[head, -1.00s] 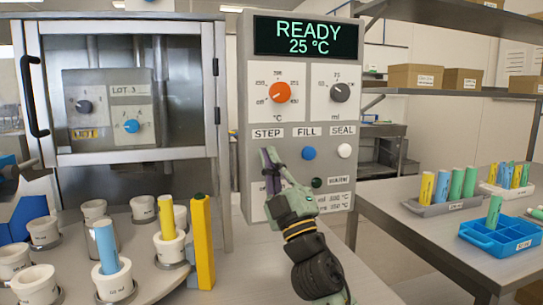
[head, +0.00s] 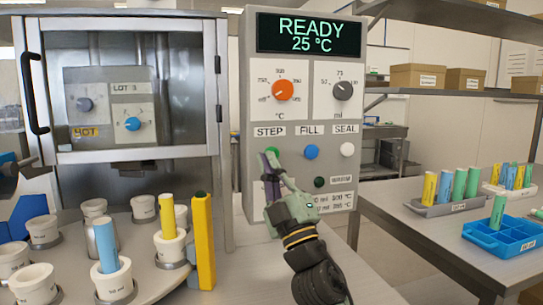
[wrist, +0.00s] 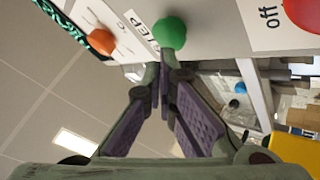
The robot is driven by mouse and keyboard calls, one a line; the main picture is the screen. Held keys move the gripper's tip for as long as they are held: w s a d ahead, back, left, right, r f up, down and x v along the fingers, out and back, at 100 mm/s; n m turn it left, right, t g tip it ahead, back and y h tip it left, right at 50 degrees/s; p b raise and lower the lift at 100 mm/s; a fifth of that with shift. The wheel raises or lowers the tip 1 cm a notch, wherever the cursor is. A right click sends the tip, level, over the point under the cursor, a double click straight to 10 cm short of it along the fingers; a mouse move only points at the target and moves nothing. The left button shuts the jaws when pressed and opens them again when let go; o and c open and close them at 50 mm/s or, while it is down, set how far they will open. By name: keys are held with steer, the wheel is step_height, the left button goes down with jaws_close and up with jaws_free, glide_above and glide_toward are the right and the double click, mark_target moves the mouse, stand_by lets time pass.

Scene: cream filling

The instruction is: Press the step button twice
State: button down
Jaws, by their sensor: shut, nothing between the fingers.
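The green step button (head: 274,153) is under the STEP label on the grey control panel (head: 247,120). My gripper (head: 270,160) is shut and empty, with its tips at the button and covering part of it in the head view. In the wrist view the button (wrist: 170,32) is a round green cap just beyond the closed fingertips (wrist: 163,68). I cannot tell whether the tips touch it. The display (head: 308,35) reads READY 25 °C.
The blue fill button (head: 311,152) and white seal button (head: 347,150) are to the right. An orange knob (head: 283,90) and a dark knob (head: 343,90) are above. A yellow post (head: 203,240) and cups, including one holding a blue tube (head: 106,246), stand at left.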

steer(key=shift+s+d+b, duration=0.15)
steer(key=shift+s+d, duration=0.15)
steer(key=shift+s, duration=0.5)
steer(key=shift+s+d+b, duration=0.2)
steer(key=shift+s+d, duration=0.1)
steer(key=shift+s, duration=0.45)
steer(key=shift+s+d+b, duration=0.15)
steer(key=shift+s+d, duration=0.15)
steer(key=shift+s, duration=0.5)
